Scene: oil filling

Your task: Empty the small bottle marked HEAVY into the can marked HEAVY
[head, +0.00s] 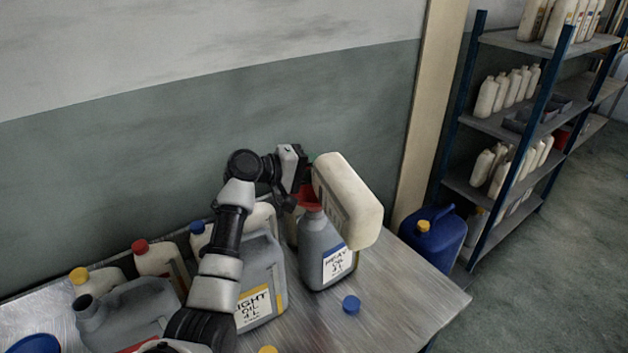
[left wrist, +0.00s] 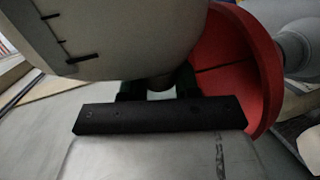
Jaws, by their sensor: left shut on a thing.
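A cream bottle (head: 350,200) is tipped well over, above the grey can (head: 318,255) marked HEAVY OIL. Any writing on the bottle is too faint to read. A red funnel (head: 309,199) sits at the can's mouth, under the bottle's left end. My left gripper (head: 304,180) is shut on the bottle at its neck end. In the left wrist view the bottle (left wrist: 130,35) is at top left and the red funnel (left wrist: 235,65) is at right. The bottle's mouth and any flow are hidden. My right gripper is not in view.
A grey can (head: 262,270) marked LIGHT OIL stands left of the HEAVY can, behind my arm. A blue cap (head: 351,304) lies on the metal table (head: 405,285). More capped bottles stand along the wall. A blue canister (head: 437,240) and shelves (head: 510,120) are beyond the table's right edge.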

